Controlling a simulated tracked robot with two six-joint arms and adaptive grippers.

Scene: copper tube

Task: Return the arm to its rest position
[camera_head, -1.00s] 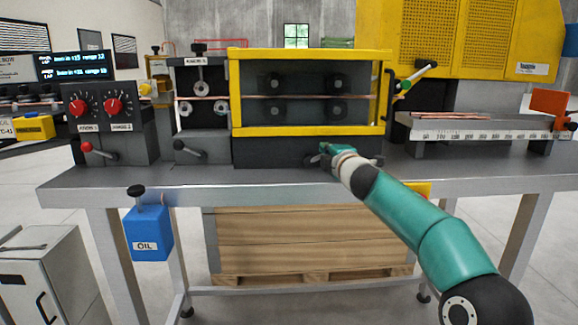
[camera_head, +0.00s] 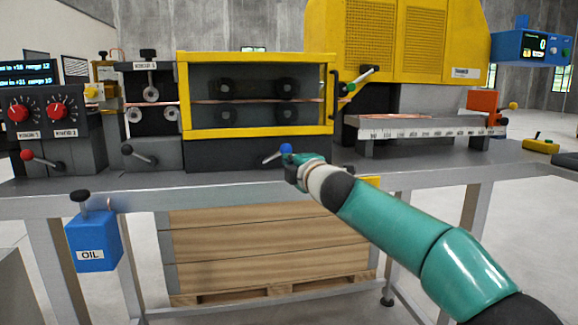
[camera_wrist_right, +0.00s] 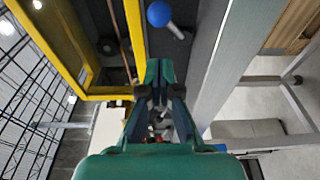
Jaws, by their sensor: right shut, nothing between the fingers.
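My right arm (camera_head: 395,225), teal with a black joint, reaches in from the lower right of the head view. Its gripper (camera_head: 298,168) is in front of the bench's front edge, just below and right of a blue-knobbed lever (camera_head: 286,149). In the right wrist view the gripper (camera_wrist_right: 162,75) has its fingers together with nothing between them. The blue knob (camera_wrist_right: 159,14) shows there ahead of the fingertips, apart from them. My left gripper is not in either view.
The yellow-framed guard (camera_head: 180,95) with dark rollers stands behind the lever. A grey bench (camera_head: 420,170) carries the machine. A blue oil can (camera_head: 93,240) hangs at the front left. A wooden crate (camera_head: 265,250) stands beneath. The floor in front is free.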

